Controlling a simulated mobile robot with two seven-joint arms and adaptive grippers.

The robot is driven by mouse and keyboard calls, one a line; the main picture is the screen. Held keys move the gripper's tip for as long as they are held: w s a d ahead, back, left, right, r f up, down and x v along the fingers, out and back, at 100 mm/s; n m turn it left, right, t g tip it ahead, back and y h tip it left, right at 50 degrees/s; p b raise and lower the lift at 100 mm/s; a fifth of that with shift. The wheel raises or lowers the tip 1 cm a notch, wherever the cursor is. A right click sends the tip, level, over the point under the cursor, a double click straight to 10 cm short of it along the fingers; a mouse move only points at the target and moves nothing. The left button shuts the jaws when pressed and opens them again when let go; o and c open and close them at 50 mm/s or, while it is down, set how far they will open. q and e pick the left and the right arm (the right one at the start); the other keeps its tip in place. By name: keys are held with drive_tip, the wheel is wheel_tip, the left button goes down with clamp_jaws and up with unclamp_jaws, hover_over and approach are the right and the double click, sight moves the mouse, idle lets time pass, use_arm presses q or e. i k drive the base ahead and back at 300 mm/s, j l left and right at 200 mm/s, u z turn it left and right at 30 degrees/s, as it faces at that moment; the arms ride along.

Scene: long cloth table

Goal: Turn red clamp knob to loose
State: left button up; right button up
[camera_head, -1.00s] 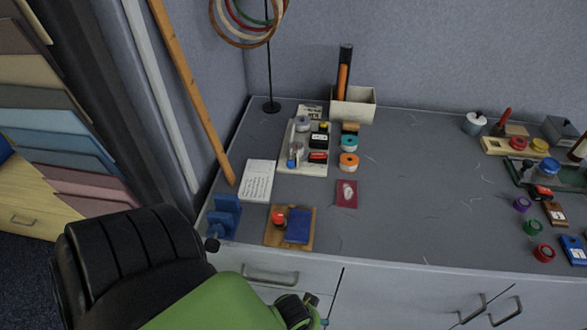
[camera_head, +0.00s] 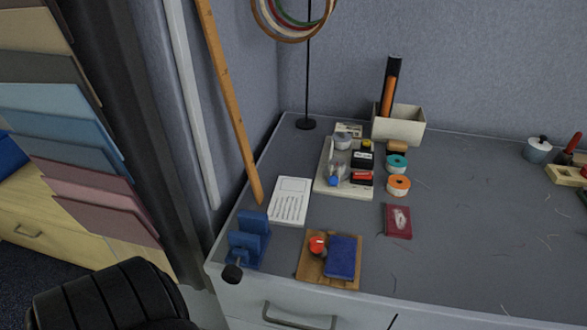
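A red knob (camera_head: 317,245) sits on a small brown wooden board (camera_head: 341,284) near the front left edge of the table. A dark blue block (camera_head: 342,257) lies on the same board, just right of the knob. A blue clamp-like bracket (camera_head: 250,240) stands left of the board at the table's corner, with a black knob (camera_head: 233,273) at its lower front. I cannot tell which way the red knob is turned. Neither of my grippers shows in this view.
A white card (camera_head: 290,201) and a pale tray (camera_head: 345,188) of small items lie behind the board. A dark red packet (camera_head: 397,221) lies to its right. A wooden pole (camera_head: 230,105) leans at the left. The table's right part is mostly clear.

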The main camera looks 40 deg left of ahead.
sight(318, 252)
drive_tip(key=j+u, duration=0.3)
drive_tip(key=i+j+u, duration=0.1)
drive_tip(key=j+u, duration=0.15)
drive_tip(key=l+u, duration=0.35)
drive_tip(key=k+l+u, duration=0.15)
drive_tip(key=l+u, duration=0.15)
drive_tip(key=k+l+u, duration=0.2)
drive_tip(key=l+u, duration=0.15)
drive_tip(key=l, duration=0.15)
